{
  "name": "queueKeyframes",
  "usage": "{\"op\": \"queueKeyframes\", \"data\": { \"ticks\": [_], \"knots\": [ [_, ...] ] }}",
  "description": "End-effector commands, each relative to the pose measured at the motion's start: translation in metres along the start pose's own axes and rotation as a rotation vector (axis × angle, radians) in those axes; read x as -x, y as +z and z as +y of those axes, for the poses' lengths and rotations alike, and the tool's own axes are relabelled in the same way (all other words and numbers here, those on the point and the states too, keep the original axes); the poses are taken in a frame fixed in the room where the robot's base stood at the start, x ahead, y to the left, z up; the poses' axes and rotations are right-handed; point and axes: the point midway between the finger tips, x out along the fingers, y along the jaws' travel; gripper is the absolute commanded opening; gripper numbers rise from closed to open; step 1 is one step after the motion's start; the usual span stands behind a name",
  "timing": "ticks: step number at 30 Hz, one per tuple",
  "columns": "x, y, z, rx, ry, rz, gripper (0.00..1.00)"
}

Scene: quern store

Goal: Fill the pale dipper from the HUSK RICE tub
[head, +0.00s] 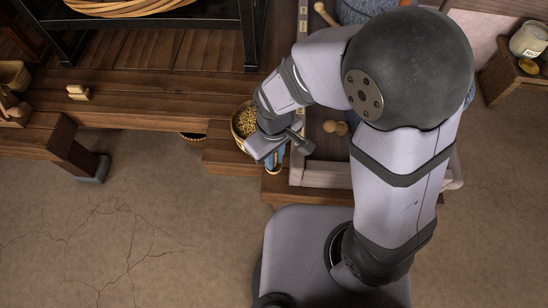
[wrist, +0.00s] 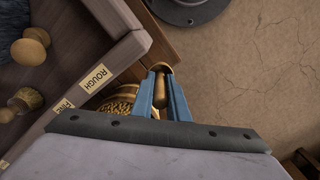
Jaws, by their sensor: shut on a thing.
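In the wrist view, my gripper (wrist: 161,98) has its blue fingers shut on a tan wooden handle (wrist: 160,92), which looks like that of the dipper; its bowl is not clearly seen. In the head view, my gripper (head: 272,160) is low beside the wooden bench edge, and what it holds is mostly hidden. A round container of yellow-brown grain (head: 243,122) is just left of my wrist, partly covered by it. It also shows in the wrist view (wrist: 118,103), left of the fingers. No label on it shows, so I cannot tell whether it is the HUSK RICE tub.
A wooden-walled tray (head: 325,174) right of my gripper holds round wooden knobs (head: 335,127). Open floor (head: 120,230) lies front left.

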Motion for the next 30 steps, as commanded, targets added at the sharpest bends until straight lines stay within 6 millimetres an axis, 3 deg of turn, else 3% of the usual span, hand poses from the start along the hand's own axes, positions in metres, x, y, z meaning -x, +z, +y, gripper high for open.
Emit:
{"op": "queueKeyframes", "data": {
  "ticks": [8, 18, 24, 30],
  "knots": [
    [0.020, -0.027, 0.009, -0.002, 0.000, -0.002, 0.00],
    [0.047, -0.093, 0.034, -0.002, -0.001, -0.004, 0.00],
    [0.050, -0.122, 0.048, -0.002, -0.001, -0.003, 0.00],
    [0.048, -0.138, 0.057, -0.001, -0.001, -0.002, 0.00]
  ]
}}
